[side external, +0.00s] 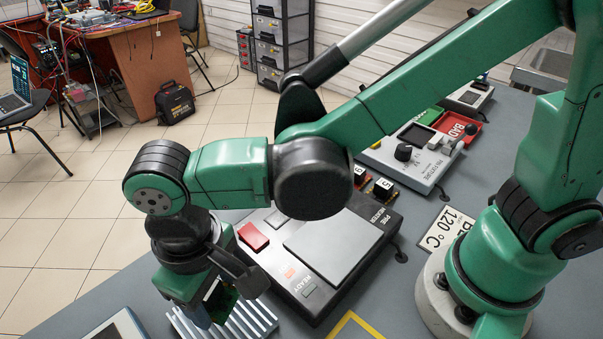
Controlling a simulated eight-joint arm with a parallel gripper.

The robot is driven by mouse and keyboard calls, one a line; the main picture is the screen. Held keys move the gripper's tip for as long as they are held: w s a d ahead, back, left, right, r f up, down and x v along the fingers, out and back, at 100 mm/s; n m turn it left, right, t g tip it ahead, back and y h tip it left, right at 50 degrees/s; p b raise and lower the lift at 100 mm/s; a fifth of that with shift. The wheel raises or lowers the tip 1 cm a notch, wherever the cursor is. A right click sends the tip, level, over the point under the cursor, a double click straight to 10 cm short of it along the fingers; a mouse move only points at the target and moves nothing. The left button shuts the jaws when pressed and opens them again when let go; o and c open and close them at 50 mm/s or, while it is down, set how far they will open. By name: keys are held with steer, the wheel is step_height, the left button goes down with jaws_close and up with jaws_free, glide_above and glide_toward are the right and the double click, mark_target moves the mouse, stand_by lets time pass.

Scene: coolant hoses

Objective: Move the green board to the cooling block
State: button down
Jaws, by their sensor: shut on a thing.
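My gripper (212,300) points down at the lower left of the side external view, shut on the green board (222,294). Only a small dark green part of the board shows between the fingers; the rest is hidden by my gripper. The cooling block (262,318), a silver finned metal piece, lies right below my gripper on the grey bench, partly covered by it. The board is over or at the fins; I cannot tell whether it touches them.
A preheater (333,249) with a flat grey plate and red switch stands just right of my gripper. Behind it are small boards (382,188), a test fixture (417,160) and a red BAD tray (468,132). A 120 °C sign (443,228) lies at right. A screen device (118,327) is at lower left.

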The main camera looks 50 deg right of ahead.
mark_target(218, 300)
steer(key=shift+f, duration=2.4)
steer(key=shift+f, duration=0.1)
steer(key=shift+c, duration=0.7)
jaws_free()
step_height(218, 300, up, 12)
steer(key=shift+f, duration=0.15)
steer(key=shift+d+r, duration=0.1)
steer(key=shift+r, duration=0.1)
steer(key=w+d+m+t, duration=0.1)
steer(key=d+m+t, duration=0.1)
steer(key=d, duration=1)
steer(key=w+d+m+t, duration=0.2)
steer(key=d+t, duration=0.3)
steer(key=d, duration=0.7)
steer(key=shift+w+f, duration=0.3)
steer(key=shift+f, duration=0.1)
